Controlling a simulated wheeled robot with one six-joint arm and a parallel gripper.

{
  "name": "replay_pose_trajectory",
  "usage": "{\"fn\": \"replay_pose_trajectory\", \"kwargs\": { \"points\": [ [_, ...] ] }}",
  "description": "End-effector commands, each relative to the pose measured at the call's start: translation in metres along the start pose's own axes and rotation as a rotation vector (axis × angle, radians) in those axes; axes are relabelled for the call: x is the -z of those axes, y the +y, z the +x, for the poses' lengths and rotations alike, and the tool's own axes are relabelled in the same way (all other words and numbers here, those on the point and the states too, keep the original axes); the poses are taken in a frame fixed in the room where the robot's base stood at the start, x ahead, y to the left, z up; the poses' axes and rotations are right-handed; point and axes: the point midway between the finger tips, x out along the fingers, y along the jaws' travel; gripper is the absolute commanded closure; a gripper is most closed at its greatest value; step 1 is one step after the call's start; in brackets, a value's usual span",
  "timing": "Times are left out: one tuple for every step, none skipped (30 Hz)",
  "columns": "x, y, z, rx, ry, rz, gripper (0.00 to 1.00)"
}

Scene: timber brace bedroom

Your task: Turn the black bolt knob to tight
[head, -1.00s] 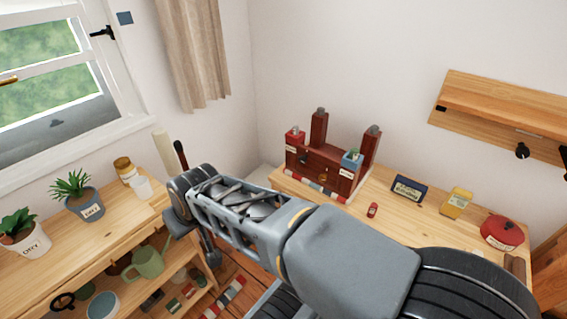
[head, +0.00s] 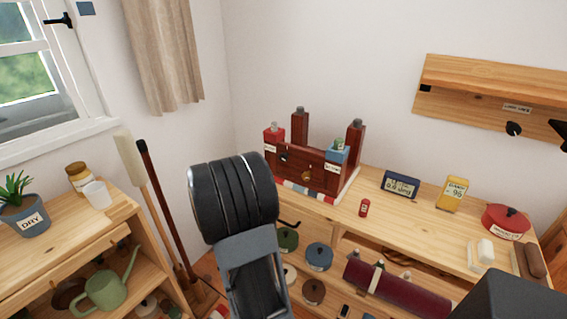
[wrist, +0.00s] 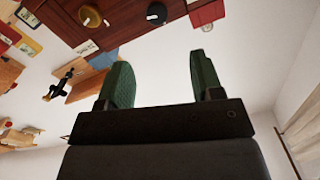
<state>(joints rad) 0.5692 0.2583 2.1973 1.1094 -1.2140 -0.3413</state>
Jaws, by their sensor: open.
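In the head view a dark red-brown timber brace (head: 318,168) with upright posts stands at the back of the wooden bench. On its front face are a black knob (head: 283,157) and a brass knob (head: 306,177) to its right. In the wrist view, which looks inverted, the black knob (wrist: 157,13) is at the top and the brass knob (wrist: 90,16) is left of it. My gripper (wrist: 160,72) has two green-padded fingers, apart and empty, with the black knob beyond the gap, not touched. The gripper does not show in the head view. The knob's setting is unreadable.
A red container (head: 273,137) and a blue one (head: 338,154) sit on the brace. A small red object (head: 364,208), a dark clock (head: 400,184) and a red pot (head: 506,221) stand on the bench. A wooden wall shelf (head: 490,95) hangs right. Brooms lean left.

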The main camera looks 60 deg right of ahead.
Motion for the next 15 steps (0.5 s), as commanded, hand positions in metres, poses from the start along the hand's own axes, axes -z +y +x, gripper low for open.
{"fn": "replay_pose_trajectory", "kwargs": {
  "points": [
    [-0.001, 0.003, 0.006, -0.013, 0.007, -0.002, 0.40],
    [-0.001, 0.004, 0.010, -0.016, 0.010, -0.003, 0.40],
    [0.000, 0.004, 0.017, -0.019, 0.012, -0.003, 0.40],
    [0.000, 0.005, 0.021, -0.020, 0.013, -0.003, 0.40],
    [0.001, 0.005, 0.027, -0.020, 0.013, -0.003, 0.40],
    [0.001, 0.005, 0.035, -0.019, 0.012, -0.002, 0.40],
    [0.000, 0.005, 0.041, -0.019, 0.012, -0.003, 0.40],
    [0.001, 0.005, 0.047, -0.020, 0.012, -0.002, 0.40],
    [0.001, 0.005, 0.054, -0.018, 0.011, -0.003, 0.40],
    [0.001, 0.005, 0.061, -0.018, 0.012, -0.002, 0.40],
    [0.001, 0.005, 0.066, -0.018, 0.011, -0.002, 0.40],
    [0.001, 0.005, 0.074, -0.016, 0.011, -0.002, 0.40],
    [0.001, 0.005, 0.080, -0.017, 0.011, -0.003, 0.40],
    [0.001, 0.005, 0.085, -0.017, 0.011, -0.002, 0.40],
    [0.001, 0.005, 0.091, -0.015, 0.010, -0.002, 0.40]
  ]
}}
